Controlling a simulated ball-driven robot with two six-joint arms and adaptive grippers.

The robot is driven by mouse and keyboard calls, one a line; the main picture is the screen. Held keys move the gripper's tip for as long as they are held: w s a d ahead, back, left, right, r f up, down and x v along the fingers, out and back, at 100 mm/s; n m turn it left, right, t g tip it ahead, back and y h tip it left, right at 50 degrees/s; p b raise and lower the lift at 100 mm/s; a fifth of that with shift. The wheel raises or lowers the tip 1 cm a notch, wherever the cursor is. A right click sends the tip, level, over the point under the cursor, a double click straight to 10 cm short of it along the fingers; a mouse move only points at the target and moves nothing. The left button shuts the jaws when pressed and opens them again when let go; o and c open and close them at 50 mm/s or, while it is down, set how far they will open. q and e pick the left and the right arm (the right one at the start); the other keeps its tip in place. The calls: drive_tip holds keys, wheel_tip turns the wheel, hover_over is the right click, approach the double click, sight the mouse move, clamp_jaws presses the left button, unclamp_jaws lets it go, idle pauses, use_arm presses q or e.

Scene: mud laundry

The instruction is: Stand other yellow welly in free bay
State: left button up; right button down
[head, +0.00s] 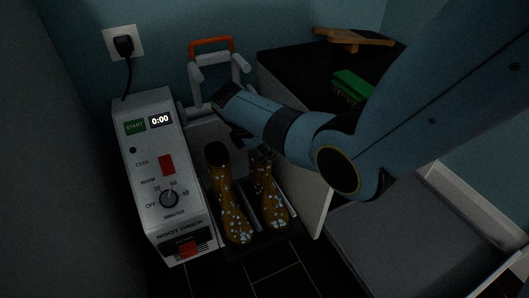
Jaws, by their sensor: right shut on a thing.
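Two yellow wellies with white flower patterns stand upright side by side on a dark base beside the boot dryer (185,232). The left welly (229,205) shows its dark open top. The right welly (267,200) has its top partly behind my right arm. My right gripper (245,140) is dim and mostly hidden by its own wrist, at the upper part of the right welly. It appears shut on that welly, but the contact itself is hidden. Whether the right welly's sole rests fully on the base cannot be told. My left gripper is not in view.
The dryer's display reads 0:00. A pale frame with an orange bar (211,45) stands behind the wellies. A dark-topped cabinet (285,62) is to the right, bearing a green object (352,86) and a wooden object (352,38). A grey tray (405,240) lies lower right.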

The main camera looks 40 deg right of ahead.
drive_tip(key=shift+f, duration=0.15)
drive_tip(key=c, duration=0.9)
unclamp_jaws()
use_arm(q)
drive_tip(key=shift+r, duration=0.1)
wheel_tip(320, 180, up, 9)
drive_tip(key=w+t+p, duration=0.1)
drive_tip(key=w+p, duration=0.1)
drive_tip(key=p, duration=0.5)
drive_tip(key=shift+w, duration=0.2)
use_arm(e)
drive_tip(key=shift+r, duration=4)
drive_tip(key=shift+r+p, duration=0.55)
use_arm(q)
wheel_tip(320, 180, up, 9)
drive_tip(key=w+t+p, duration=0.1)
drive_tip(key=p, duration=0.5)
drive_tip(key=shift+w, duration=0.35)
use_arm(e)
wheel_tip(320, 180, up, 7)
drive_tip(key=shift+f, duration=0.1)
